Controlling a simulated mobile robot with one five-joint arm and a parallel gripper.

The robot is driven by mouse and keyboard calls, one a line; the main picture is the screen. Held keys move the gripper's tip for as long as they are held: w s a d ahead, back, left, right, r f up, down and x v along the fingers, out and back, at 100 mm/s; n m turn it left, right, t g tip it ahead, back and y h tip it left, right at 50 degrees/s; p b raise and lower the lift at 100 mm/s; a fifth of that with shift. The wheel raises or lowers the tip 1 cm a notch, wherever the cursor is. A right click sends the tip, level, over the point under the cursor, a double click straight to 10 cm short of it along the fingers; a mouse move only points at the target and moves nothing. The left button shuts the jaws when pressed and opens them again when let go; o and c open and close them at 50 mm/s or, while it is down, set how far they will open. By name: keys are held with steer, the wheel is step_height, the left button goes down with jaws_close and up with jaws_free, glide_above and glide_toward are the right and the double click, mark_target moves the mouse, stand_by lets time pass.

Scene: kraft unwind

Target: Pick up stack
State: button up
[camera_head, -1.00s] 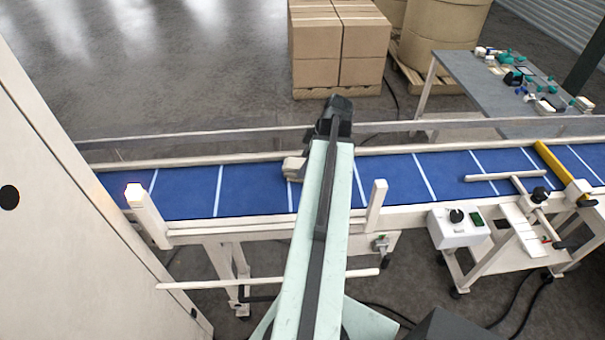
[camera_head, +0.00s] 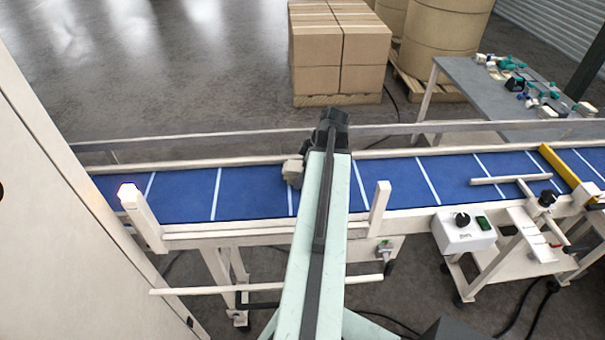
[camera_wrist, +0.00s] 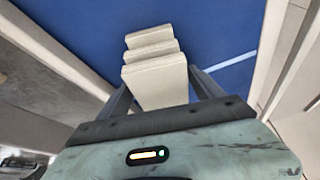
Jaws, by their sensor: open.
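The stack (camera_wrist: 157,72) shows in the wrist view as several cream, flat-sided pieces in stepped layers against the blue belt. My gripper (camera_wrist: 161,84) is open, with one dark finger on each side of the nearest layer. Whether either finger touches it is unclear. The lower end of the nearest layer is hidden behind my gripper body. In the head view a small pale block, apparently the stack (camera_head: 292,172), shows on the belt just left of my arm. My arm hides most of my gripper there.
The blue conveyor belt (camera_head: 250,190) has white cross lines and pale side rails. A white post (camera_head: 143,215) and another post (camera_head: 379,208) stand at its near edge. A control box (camera_head: 463,231) and yellow bar (camera_head: 567,165) are at right. Cartons (camera_head: 340,50) stand behind.

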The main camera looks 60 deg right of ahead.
steer(key=shift+c, duration=0.3)
steer(key=c, duration=1.4)
